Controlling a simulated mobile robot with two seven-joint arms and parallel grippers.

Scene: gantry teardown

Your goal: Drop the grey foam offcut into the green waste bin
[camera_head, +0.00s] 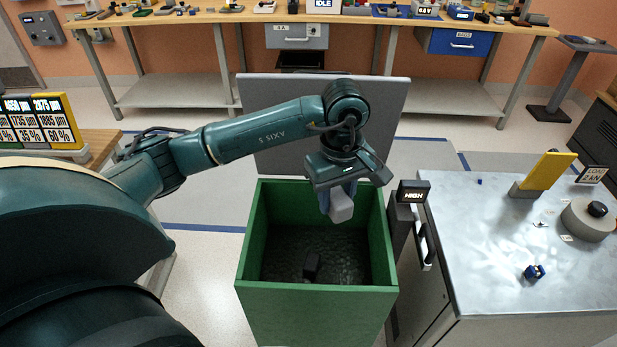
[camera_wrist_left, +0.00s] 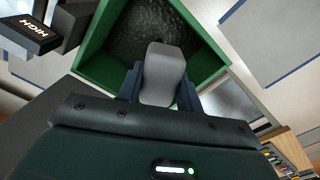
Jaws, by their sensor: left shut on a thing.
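The grey foam offcut (camera_head: 341,206) is a small light-grey block. My left gripper (camera_head: 338,196) is shut on it and holds it over the opening of the green waste bin (camera_head: 316,306). The offcut also shows between the fingers in the left wrist view (camera_wrist_left: 163,76), with the bin (camera_wrist_left: 97,58) beneath it. The bin is open at the top, with dark lumpy material inside and a small dark block (camera_head: 311,265) on it. My right gripper does not show.
A post with a "HIGH" display (camera_head: 413,192) stands at the bin's right edge. A grey panel (camera_head: 275,140) stands behind the bin.

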